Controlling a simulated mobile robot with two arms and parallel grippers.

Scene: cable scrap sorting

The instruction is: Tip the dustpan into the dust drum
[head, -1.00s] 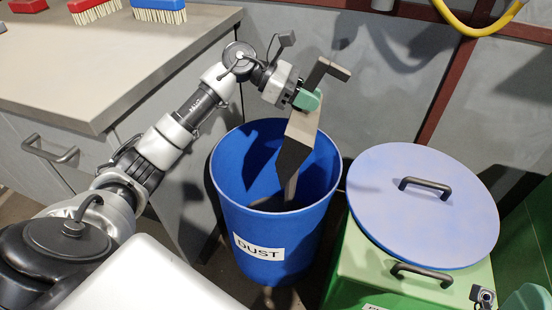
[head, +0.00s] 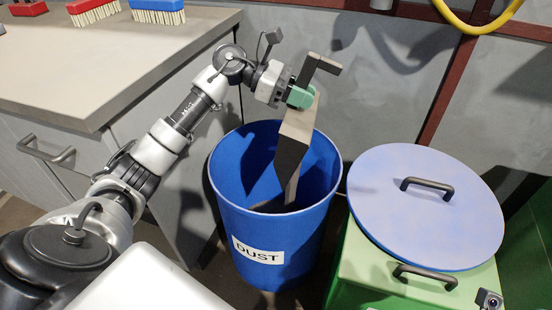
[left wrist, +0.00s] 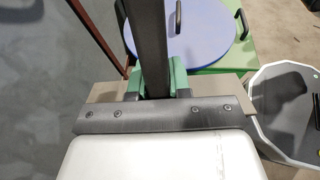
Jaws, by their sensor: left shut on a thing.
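The blue dust drum (head: 270,222), with a white DUST label, stands open in the middle of the head view. My left gripper (head: 300,97), with green fingers, is shut on the dustpan's dark handle (head: 325,64) above the drum's back rim. The beige-grey dustpan (head: 297,128) is steeply tilted, its lower end hanging inside the drum's mouth. In the left wrist view the green fingers (left wrist: 156,78) clasp the handle (left wrist: 152,40), with the pan (left wrist: 230,88) partly hidden behind the gripper. Whether scrap is in the pan or drum cannot be told. My right gripper is out of view.
A round blue-violet lid (head: 425,215) with a dark handle lies on a green bin (head: 370,262) right of the drum. A grey workbench (head: 110,75) at left holds a red brush (head: 92,8) and a blue brush (head: 158,8). A wall stands behind the drum.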

